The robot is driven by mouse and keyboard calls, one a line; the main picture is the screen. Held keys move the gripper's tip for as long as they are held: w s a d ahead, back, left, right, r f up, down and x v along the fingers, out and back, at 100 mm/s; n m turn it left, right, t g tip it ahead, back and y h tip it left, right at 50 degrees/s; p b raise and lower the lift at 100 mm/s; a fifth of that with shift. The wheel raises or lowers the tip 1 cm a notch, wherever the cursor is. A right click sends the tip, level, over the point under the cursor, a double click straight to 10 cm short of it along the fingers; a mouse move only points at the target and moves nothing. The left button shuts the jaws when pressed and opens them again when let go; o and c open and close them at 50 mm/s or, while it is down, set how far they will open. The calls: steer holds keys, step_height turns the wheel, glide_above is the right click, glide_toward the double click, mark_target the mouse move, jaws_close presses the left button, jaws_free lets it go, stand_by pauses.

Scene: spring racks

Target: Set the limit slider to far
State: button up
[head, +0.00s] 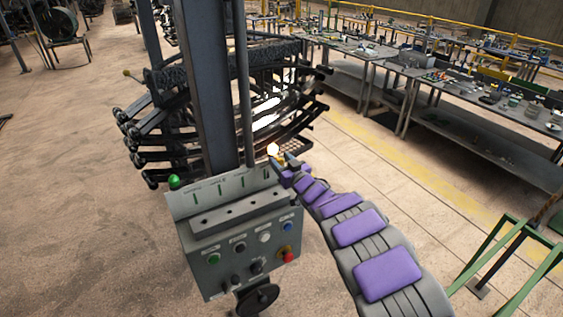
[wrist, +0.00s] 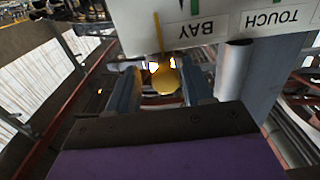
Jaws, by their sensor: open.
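A grey control box (head: 240,240) stands at the foot of a dark column, with upright slots in its raised back panel (head: 214,192). A yellow round knob (wrist: 166,79) on a thin yellow stem is in the wrist view, between the two fingers of my gripper (wrist: 160,80). The fingers are apart, one on each side of the knob; I cannot tell whether either touches it. In the head view my gripper (head: 284,164) is at the panel's right end, beside a pale bright ball (head: 273,149). The slider's name label cannot be made out.
A white panel with upside-down labels "BAY" and "TOUCH" (wrist: 235,22) is close above the fingers. A green knob (head: 174,181) is at the panel's left end. A rack of dark curved springs (head: 160,140) stands behind.

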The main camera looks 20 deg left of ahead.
steer(key=shift+s, duration=0.1)
steer(key=b+v, duration=0.2)
steer(key=v, duration=1.5)
steer(key=shift+d, duration=0.2)
steer(key=shift+f, duration=0.1)
